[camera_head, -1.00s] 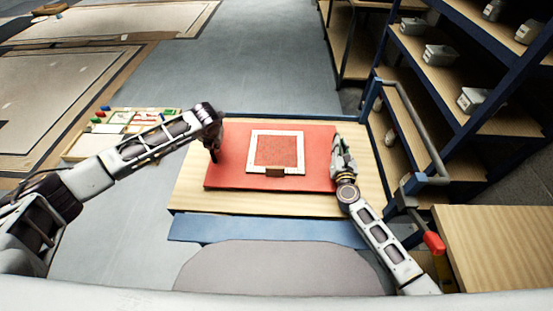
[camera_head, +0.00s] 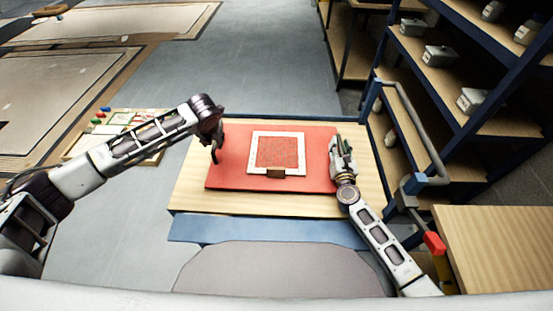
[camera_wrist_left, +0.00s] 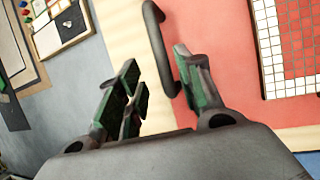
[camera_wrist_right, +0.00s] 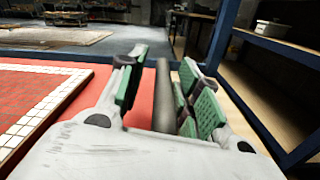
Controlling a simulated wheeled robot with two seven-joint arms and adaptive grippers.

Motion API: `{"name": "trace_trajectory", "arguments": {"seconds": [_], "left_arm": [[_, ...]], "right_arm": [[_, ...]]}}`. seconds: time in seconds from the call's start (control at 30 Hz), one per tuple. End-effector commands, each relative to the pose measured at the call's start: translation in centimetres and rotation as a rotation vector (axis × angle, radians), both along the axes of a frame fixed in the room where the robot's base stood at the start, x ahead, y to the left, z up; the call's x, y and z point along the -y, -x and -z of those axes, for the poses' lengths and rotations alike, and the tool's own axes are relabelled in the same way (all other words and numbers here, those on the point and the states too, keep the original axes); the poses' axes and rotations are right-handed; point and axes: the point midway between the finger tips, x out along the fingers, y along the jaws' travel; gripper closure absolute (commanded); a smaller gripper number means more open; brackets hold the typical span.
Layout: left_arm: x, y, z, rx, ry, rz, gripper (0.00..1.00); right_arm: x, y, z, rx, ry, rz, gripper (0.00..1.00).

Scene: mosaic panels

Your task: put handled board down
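The handled board (camera_head: 230,173) is a flat red board lying on the wooden table, with a white-bordered red mosaic on it. In the left wrist view, its dark left handle (camera_wrist_left: 156,42) rises between the two spread fingers of my left gripper (camera_wrist_left: 160,85), with gaps beside it. My left gripper (camera_head: 215,145) is at the board's left edge. In the right wrist view, the dark right handle (camera_wrist_right: 165,95) stands between the spread green-padded fingers of my right gripper (camera_wrist_right: 165,85). My right gripper (camera_head: 343,150) is at the board's right edge.
The light wood table (camera_head: 265,203) has bare strips around the board. A blue rack with grey bins (camera_head: 440,54) stands at the right. A tray of coloured pieces (camera_head: 122,122) is behind my left arm. A brown block (camera_head: 276,173) sits at the mosaic's near edge.

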Motion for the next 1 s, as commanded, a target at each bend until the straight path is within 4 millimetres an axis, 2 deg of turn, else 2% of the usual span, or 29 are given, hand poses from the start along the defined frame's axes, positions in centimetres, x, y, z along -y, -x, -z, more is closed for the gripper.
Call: {"name": "trace_trajectory", "arguments": {"seconds": [0.1, 0.33, 1.0], "left_arm": [[0.3, 0.5, -1.2, 0.001, 0.001, 0.001, 0.64], [0.6, 1.1, -2.5, 0.000, 0.002, 0.001, 0.64], [0.6, 1.2, -2.8, -0.001, 0.001, 0.001, 0.64]], "right_arm": [[0.0, 0.0, 0.0, 0.000, 0.000, 0.000, 0.66], [0.0, 0.0, 0.0, -0.001, 0.000, 0.000, 0.66], [0.0, 0.4, 0.1, -0.001, 0.000, 0.000, 0.66]]}}
